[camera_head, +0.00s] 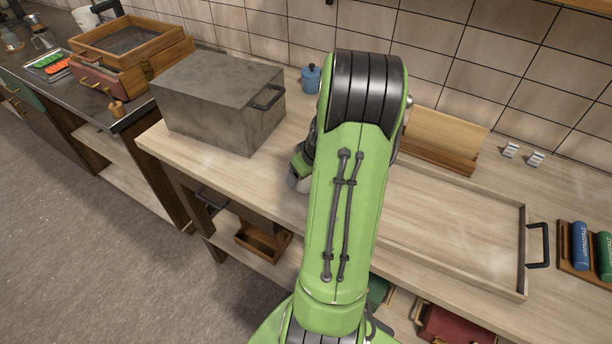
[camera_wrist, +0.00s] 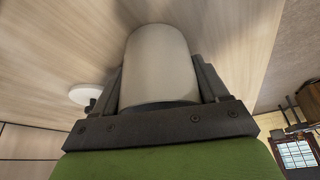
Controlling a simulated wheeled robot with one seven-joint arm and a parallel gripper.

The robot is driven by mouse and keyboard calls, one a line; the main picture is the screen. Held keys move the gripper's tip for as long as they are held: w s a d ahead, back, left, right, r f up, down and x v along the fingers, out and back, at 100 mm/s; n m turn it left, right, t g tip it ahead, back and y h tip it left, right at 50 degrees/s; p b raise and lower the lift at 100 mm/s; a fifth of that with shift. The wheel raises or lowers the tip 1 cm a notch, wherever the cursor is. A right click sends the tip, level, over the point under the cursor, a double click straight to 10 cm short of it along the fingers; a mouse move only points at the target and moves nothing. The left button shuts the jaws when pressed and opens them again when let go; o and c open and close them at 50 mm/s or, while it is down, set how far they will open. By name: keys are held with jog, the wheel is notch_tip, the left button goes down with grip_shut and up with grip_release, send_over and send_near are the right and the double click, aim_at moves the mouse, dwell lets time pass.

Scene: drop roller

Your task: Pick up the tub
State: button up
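A pale grey-white cylinder, which looks like the tub (camera_wrist: 158,65), stands large in the middle of the wrist view. The two dark fingers of my gripper (camera_wrist: 160,95) lie on either side of it, close against its sides. Whether they press on it or only straddle it cannot be told. In the head view, my green arm hides most of the gripper.
A grey box (camera_head: 215,110) with a dark handle stands left on the counter. A blue lidded pot (camera_head: 311,78) stands behind. Blue and green rolls (camera_head: 590,247) are at far right.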

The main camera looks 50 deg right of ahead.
jog(key=c, duration=0.5)
